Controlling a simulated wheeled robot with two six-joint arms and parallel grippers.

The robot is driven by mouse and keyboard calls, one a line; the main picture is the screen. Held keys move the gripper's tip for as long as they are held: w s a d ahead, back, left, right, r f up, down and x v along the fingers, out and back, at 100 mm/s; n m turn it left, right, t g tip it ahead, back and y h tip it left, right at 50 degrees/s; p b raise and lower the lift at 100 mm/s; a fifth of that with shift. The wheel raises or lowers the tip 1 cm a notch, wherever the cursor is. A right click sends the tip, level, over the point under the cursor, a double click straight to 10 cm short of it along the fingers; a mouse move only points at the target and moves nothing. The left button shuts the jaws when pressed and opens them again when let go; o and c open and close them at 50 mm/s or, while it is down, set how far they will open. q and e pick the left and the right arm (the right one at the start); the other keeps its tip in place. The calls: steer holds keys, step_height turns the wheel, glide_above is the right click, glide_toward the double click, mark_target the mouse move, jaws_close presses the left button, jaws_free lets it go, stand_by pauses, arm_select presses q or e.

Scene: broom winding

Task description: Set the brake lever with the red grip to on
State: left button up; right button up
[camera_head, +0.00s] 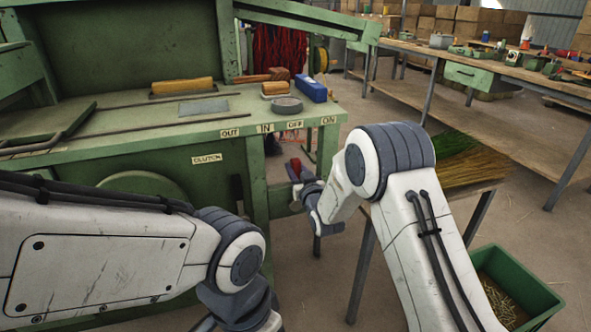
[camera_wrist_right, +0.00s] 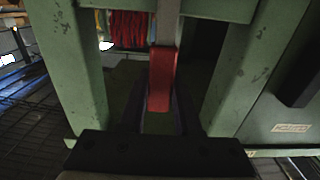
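The brake lever's red grip (camera_head: 296,166) shows small in the head view, below the OFF label (camera_head: 295,124) and left of the ON label (camera_head: 329,120) on the green machine's front edge. In the right wrist view the red grip (camera_wrist_right: 161,80) hangs upright from a grey bar, in the middle of the picture. My right gripper (camera_head: 301,184) is at the grip, its dark fingers close to both sides of it. Whether they touch it is too dark to tell. My left arm crosses the lower left; its gripper is cut off by the bottom edge.
The green machine (camera_head: 120,165) has OUT and IN labels and a CLUTCH label left of the lever. A table with straw (camera_head: 455,160) and a green bin (camera_head: 535,290) stand right of my right arm.

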jaws_close()
stand_by(1.1)
